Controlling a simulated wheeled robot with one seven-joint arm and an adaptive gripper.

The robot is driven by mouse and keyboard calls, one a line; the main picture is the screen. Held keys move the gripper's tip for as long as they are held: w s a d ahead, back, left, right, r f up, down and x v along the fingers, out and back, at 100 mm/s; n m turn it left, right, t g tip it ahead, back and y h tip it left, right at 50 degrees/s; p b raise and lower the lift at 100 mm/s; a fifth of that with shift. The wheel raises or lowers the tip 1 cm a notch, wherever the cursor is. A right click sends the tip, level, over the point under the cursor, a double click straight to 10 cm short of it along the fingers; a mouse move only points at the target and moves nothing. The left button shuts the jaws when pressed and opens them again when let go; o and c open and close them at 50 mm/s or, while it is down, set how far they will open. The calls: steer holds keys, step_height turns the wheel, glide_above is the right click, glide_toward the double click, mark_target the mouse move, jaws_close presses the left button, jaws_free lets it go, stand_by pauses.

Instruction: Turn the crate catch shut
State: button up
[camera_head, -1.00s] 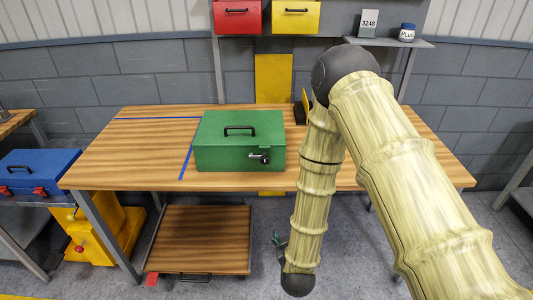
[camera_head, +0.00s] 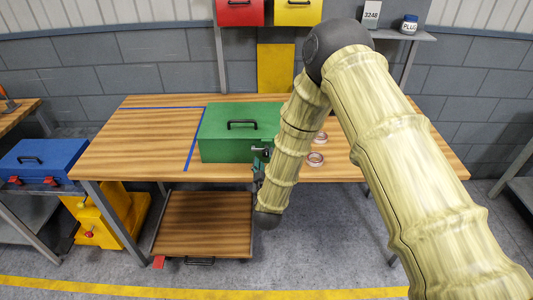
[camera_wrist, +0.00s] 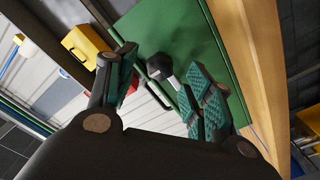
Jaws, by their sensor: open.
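The green crate (camera_head: 225,148) stands on the wooden workbench, with a black handle on its lid. Its catch (camera_head: 261,151) is on the front face near the right side and is partly hidden by my arm and gripper. My gripper (camera_head: 260,170) is just in front of it. In the wrist view the catch's black knob (camera_wrist: 160,66) and short metal stem show against the green crate face (camera_wrist: 228,70). My open gripper (camera_wrist: 160,92) has its teal-padded fingers on either side of the knob. I cannot tell whether either finger touches it.
The workbench (camera_head: 140,150) is bare left of the crate. Two pinkish rings (camera_head: 315,159) lie right of it, beside my arm. A low wooden platform (camera_head: 205,222) is below the bench front. A blue box (camera_head: 40,162) stands at the left.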

mark_target(261, 150)
steer(key=shift+w+p, duration=0.35)
steer(key=shift+w, duration=1.1)
steer(key=shift+f, duration=0.1)
steer(key=c, duration=1)
